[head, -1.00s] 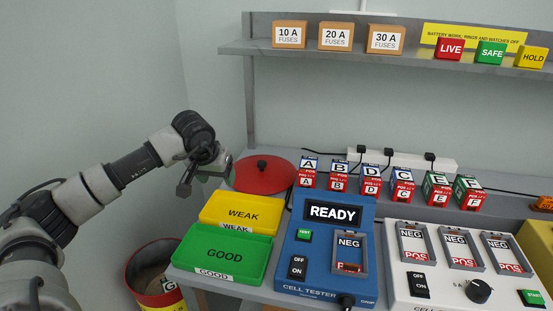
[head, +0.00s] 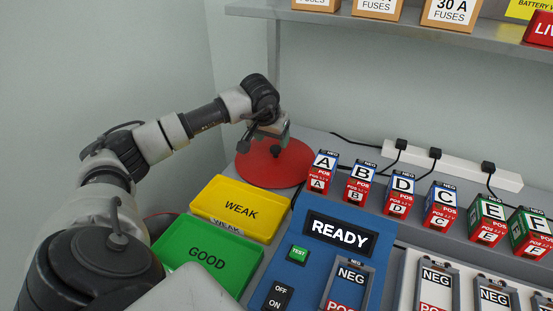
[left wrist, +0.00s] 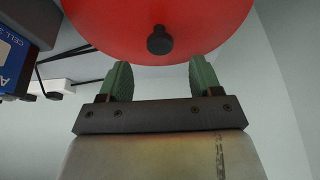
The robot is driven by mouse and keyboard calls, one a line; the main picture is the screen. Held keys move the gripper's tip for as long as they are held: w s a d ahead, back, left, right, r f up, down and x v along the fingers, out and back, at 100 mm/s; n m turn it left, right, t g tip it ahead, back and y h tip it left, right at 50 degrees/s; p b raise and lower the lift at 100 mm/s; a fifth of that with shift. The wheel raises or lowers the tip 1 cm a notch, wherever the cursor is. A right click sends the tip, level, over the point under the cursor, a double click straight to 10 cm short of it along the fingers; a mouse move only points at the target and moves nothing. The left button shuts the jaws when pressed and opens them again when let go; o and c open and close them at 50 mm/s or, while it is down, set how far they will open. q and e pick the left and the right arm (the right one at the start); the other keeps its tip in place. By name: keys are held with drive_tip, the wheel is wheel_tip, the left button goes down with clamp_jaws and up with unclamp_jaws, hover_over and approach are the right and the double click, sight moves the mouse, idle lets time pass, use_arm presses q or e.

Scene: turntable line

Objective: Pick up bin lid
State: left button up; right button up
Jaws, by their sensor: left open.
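The bin lid (head: 262,172) is a round red disc with a black knob (head: 276,152). It lies on the grey bench behind the yellow WEAK tray. My left gripper (head: 265,139) is above the lid near the knob, open and empty. In the left wrist view the red lid (left wrist: 110,22) fills the top of the picture. Its knob (left wrist: 160,41) is ahead of the gap between the green-padded fingers of my left gripper (left wrist: 161,72), roughly centred and apart from both. My right gripper is not in view.
The yellow WEAK tray (head: 212,188) and green GOOD tray (head: 172,243) stand in front of the lid. Lettered cells, such as cell A (head: 321,168), stand to its right. A blue cell tester (head: 308,258) is at front. A shelf (head: 330,21) hangs above.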

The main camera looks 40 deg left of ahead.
sight(275, 148)
use_arm(q)
drive_tip(key=x, duration=0.6)
drive_tip(key=shift+s, duration=0.1)
drive_tip(key=c, duration=1.2)
